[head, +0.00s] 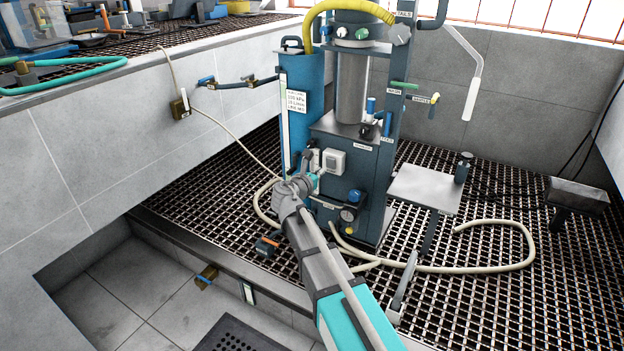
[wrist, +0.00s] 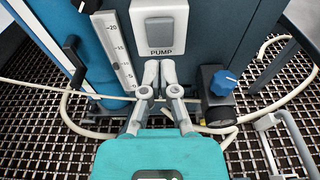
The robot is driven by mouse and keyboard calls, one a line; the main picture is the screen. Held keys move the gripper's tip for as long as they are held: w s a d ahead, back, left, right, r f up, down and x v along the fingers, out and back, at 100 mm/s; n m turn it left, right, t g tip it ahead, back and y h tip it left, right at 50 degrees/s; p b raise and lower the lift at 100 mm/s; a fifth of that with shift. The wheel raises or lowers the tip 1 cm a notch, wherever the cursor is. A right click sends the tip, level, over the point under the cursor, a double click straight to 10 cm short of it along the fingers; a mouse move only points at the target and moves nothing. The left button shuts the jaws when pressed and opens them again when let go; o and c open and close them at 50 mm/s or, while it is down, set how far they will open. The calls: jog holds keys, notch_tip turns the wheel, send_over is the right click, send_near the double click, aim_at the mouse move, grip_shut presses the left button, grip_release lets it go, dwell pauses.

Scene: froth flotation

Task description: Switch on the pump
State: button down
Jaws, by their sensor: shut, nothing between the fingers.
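The pump switch (wrist: 159,29) is a white box with a grey face on the blue-grey machine panel, labelled PUMP below. The face looks plain, and I cannot tell its on or off state. In the head view, the white box that appears to be this switch (head: 333,161) is on the machine's lower body. My gripper (wrist: 159,68) is shut and empty, with its fingertips just below the label in the wrist picture. I cannot tell whether they touch the panel. In the head view my gripper (head: 309,172) is at the left of the switch, partly hidden by my own wrist.
A gauge with a blue knob (wrist: 222,84) is right of the fingers. A scale (wrist: 115,50) and a blue cylinder (head: 302,75) stand at the left. A pale hose (head: 480,268) loops over the grating. A small grey platform (head: 424,188) stands at the right.

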aim_at(330, 160)
jog(key=shift+w+d+r+p, duration=0.1)
jog(key=shift+w+d, duration=0.3)
jog(key=shift+w, duration=0.35)
jog(key=shift+w+d+r+p, duration=0.1)
jog(key=shift+w+d, duration=0.35)
jog(key=shift+w, duration=0.25)
jog(key=shift+w+d+r+p, duration=0.1)
jog(key=shift+w+d, duration=0.3)
jog(key=shift+w, duration=0.35)
jog(key=shift+f, duration=0.1)
